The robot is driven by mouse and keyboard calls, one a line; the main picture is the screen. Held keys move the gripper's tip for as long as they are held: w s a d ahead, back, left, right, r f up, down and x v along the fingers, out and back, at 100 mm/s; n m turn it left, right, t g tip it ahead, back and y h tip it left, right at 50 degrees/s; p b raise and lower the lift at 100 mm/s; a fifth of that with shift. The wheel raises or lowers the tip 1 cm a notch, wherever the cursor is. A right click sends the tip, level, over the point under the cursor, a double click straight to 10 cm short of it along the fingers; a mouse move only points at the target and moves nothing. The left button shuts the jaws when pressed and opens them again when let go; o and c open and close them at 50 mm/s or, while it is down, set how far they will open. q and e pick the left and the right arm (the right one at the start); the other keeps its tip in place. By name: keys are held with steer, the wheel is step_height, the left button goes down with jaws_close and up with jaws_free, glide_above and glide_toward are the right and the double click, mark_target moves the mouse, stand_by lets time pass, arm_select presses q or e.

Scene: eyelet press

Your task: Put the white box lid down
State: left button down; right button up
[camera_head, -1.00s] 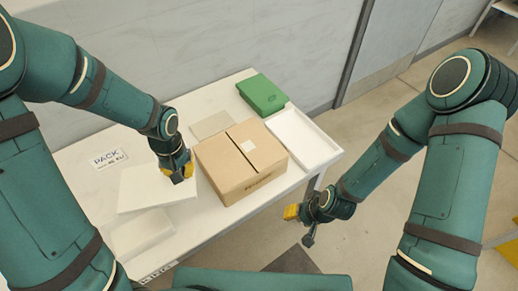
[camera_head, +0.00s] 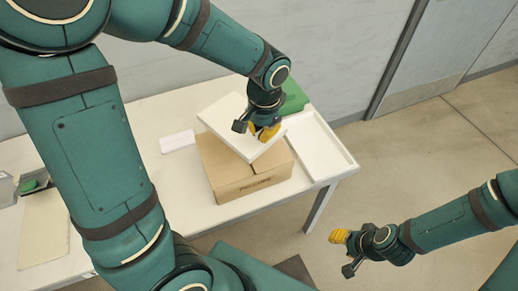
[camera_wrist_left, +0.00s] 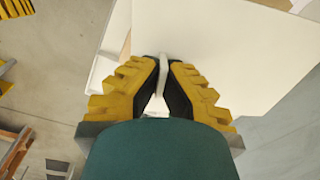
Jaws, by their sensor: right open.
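The white box lid (camera_head: 222,116) is a flat white panel, tilted over the top of the brown cardboard box (camera_head: 250,184). My left gripper (camera_head: 265,132) is shut on the lid's right-hand edge. In the left wrist view its yellow-backed fingers (camera_wrist_left: 163,75) pinch a thin white rim, and the lid (camera_wrist_left: 235,45) fills much of the upper right. I cannot tell whether the lid touches the box. My right gripper (camera_head: 343,252) is open and empty, off the table's front right side and above the floor.
A shallow white tray (camera_head: 337,165) lies right of the box. A green box (camera_head: 295,98) is partly hidden behind my left gripper. A white card (camera_head: 177,141) lies left of the box. My left arm covers much of the table's left part.

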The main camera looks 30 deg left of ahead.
arm_select(q)
step_height(320, 180, down, 9)
steer(key=shift+a+r+b, duration=0.1)
steer(key=shift+r+b, duration=0.05)
steer(key=shift+b, duration=1)
steer(key=shift+f+b, duration=0.3)
steer(key=c, duration=1.1)
jaws_free()
steer(key=shift+c, duration=0.2)
steer(key=shift+r, duration=0.15)
